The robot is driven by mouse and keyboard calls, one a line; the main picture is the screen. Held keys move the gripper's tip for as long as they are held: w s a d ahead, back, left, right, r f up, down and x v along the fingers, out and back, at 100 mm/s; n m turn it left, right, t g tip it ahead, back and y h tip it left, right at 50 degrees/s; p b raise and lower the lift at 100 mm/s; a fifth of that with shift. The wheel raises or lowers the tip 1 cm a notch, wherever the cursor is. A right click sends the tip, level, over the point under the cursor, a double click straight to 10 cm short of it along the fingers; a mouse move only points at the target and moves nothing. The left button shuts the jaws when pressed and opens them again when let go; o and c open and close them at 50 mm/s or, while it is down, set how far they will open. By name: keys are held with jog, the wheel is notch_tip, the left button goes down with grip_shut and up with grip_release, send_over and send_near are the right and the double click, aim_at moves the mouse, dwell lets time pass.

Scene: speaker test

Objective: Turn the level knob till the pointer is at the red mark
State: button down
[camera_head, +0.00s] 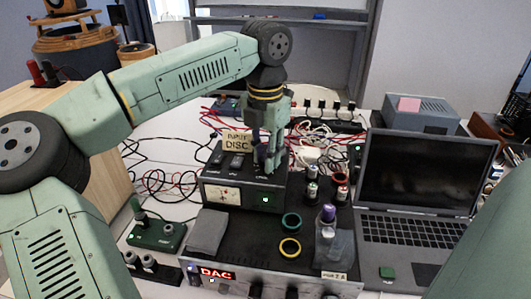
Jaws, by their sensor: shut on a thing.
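A small black box (240,182) stands in the middle of the table with a white dial meter (222,194) and a green lit light on its front. Red shows on the meter face, but the pointer and its exact place against the red mark are too small to read. My gripper (270,160) reaches down onto the right part of the box's top, shut on what seems to be the level knob, which its fingers mostly hide. Small switches and white labels lie on the box's top to the left of the gripper.
A card reading "INPUT DISC" (237,142) stands just behind the box. A black unit marked DAC (270,262) holds rings and a purple-capped bottle (327,230). An open laptop (420,190) is at right. Cables lie behind; a green switch box (157,235) sits left.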

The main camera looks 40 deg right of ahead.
jog(key=m, duration=0.5)
jog(key=shift+m+p, duration=0.3)
jog(key=m, duration=0.5)
jog(key=shift+m+p, duration=0.3)
jog(key=shift+m, duration=0.1)
jog(key=c, duration=1.4)
grip_release()
notch_tip(320, 180, up, 12)
